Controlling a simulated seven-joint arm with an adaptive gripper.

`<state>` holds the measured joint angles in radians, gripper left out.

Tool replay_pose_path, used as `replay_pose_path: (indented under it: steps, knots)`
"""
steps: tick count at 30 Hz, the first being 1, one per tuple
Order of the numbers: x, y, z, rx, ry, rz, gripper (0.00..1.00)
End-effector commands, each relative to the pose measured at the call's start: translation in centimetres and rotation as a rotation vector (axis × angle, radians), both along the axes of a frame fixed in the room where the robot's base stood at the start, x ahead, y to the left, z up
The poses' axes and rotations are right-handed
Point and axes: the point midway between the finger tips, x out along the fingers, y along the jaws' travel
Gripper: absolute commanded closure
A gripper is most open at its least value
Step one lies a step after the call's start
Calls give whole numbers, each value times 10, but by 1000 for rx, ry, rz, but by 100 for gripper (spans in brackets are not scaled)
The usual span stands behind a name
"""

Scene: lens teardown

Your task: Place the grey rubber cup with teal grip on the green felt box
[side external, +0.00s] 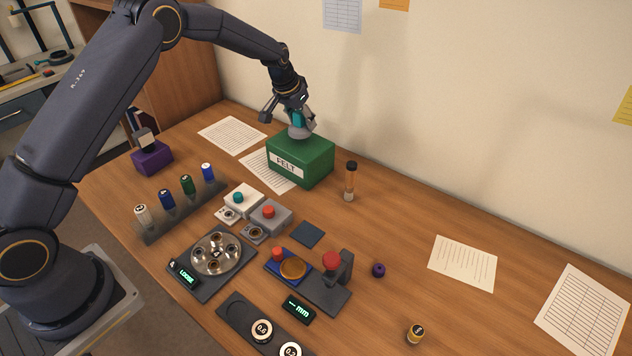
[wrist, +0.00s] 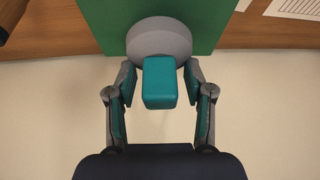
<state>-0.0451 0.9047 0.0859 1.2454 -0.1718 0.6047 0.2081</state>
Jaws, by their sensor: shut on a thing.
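The grey rubber cup with teal grip (side external: 301,130) is at the top of the green felt box (side external: 314,163), rim down and roughly upright. In the wrist view its grey round body (wrist: 160,36) lies over the green box top (wrist: 205,15), and its teal grip (wrist: 159,84) points towards my gripper. My gripper (side external: 297,112) is shut on the teal grip from above, with a finger on each side of it (wrist: 160,85). The cup looks to be touching or just above the box top; I cannot tell which.
A vial with a dark cap (side external: 350,182) stands right of the box. Paper sheets (side external: 232,135) lie behind and left of it. A white block with a teal button (side external: 243,200) and a grey block with a red button (side external: 270,215) stand in front.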

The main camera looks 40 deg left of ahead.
Motion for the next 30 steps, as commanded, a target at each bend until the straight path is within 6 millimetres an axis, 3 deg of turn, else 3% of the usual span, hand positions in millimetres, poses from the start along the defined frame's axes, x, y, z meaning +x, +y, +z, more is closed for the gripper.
replay_pose_path:
  steps: [5,15,16,23,30]
  knots:
    - [-1,0,-26,-1,3,0,83]
    - [-2,0,-29,-1,3,0,83]
    - [-2,0,-29,-1,3,0,45]
    - [-2,0,-29,-1,3,0,22]
    - [-2,0,-29,-1,3,0,22]
